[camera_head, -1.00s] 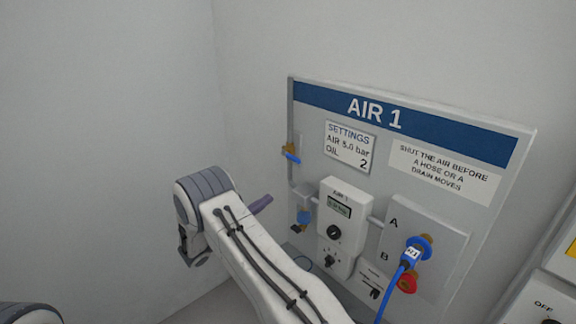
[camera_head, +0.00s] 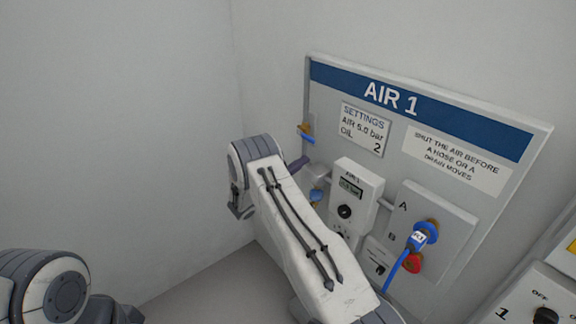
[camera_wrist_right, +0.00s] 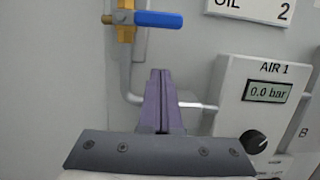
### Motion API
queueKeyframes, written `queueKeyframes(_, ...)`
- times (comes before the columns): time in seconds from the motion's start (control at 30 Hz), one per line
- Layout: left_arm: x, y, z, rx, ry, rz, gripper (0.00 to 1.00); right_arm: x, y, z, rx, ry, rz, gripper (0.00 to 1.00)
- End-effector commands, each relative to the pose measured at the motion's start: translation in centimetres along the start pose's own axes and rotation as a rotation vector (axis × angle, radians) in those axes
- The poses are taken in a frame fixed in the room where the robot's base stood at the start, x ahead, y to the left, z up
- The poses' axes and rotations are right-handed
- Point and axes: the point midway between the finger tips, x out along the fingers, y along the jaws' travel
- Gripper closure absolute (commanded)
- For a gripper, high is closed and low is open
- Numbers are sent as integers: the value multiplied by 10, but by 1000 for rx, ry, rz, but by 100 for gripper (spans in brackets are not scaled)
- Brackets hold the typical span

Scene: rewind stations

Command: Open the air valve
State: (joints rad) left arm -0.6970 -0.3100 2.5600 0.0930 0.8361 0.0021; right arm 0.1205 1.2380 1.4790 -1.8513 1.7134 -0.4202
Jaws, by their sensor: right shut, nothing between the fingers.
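The air valve's blue lever (camera_wrist_right: 158,19) sits on a brass body (camera_wrist_right: 125,20) on a grey vertical pipe. In the right wrist view the lever points right, across the pipe. In the head view the valve (camera_head: 305,132) is at the upper left edge of the AIR 1 panel (camera_head: 392,118). My right gripper (camera_wrist_right: 159,75) is shut and empty, its purple fingers below the lever and apart from it in the picture. In the head view its fingers (camera_head: 300,163) show partly behind my right arm. My left gripper is not in view; only part of my left arm shows at lower left.
The AIR 1 regulator box (camera_head: 354,195) is right of my right gripper; its display reads 0.0 bar (camera_wrist_right: 266,92). A blue hose (camera_head: 398,268) plugs into the A/B plate (camera_head: 440,222). A box with an OFF knob (camera_head: 546,314) stands at lower right. Bare wall lies left.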

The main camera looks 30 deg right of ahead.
Motion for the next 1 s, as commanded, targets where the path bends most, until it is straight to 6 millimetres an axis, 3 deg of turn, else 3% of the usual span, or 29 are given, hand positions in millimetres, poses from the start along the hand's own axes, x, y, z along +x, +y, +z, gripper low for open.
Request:
queueKeyframes(0.03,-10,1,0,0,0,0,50,13,-2,4,-1,-1,-4,100)
queueKeyframes(0.1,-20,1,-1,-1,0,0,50,13,0,20,2,-1,1,100)
queueKeyframes(0.3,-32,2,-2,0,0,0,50,17,0,36,0,0,1,100)
queueKeyframes(1.0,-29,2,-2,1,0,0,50,25,1,38,-34,0,-1,100)
